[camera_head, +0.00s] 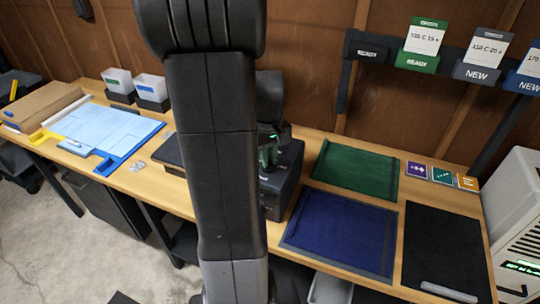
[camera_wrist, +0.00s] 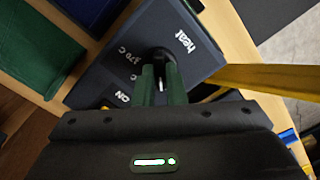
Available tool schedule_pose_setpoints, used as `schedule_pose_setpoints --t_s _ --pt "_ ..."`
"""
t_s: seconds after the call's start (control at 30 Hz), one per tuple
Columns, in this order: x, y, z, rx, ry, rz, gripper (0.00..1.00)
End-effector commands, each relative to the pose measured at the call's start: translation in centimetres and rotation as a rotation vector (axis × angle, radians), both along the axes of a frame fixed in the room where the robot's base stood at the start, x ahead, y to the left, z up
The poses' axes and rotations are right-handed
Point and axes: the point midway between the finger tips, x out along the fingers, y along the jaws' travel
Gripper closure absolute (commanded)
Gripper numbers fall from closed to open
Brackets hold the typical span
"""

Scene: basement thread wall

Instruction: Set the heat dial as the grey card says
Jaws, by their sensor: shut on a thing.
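The heat dial (camera_wrist: 161,57) is a dark knob on a dark grey panel (camera_wrist: 204,72) in the wrist view. White "heat" lettering is beside it. A "170 C" mark shows at its left, and other marks are partly hidden. My gripper (camera_wrist: 163,88) has its green-padded fingers shut on the dial. The dial's pointer setting is hard to make out. In the head view my arm hides much of the machine (camera_head: 288,180). The grey card holder (camera_head: 478,74), marked "NEW", hangs on the rail; its white card (camera_head: 488,50) has small print ending in "20 s", the temperature unclear.
A green holder (camera_head: 416,62) and a blue holder (camera_head: 522,84) flank the grey one. Green (camera_head: 355,170), blue (camera_head: 340,236) and black (camera_head: 445,250) mats lie right of the machine. A blue tray (camera_head: 128,155) and two white bins lie left. A grey cabinet (camera_head: 518,200) stands far right.

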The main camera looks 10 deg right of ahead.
Motion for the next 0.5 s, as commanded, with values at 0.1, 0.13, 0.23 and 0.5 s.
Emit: schedule_pose_setpoints --t_s 0.1,0.13,0.23,0.5 --pt "0.2 -0.12 0.18 -0.004 -0.006 -0.095 1.0" --pt "0.21 -0.13 0.18 -0.004 -0.006 -0.123 1.0" --pt "0.23 -0.15 0.19 -0.003 -0.007 -0.218 1.0" --pt "0.31 -0.21 0.21 -0.003 -0.007 -0.473 1.0"
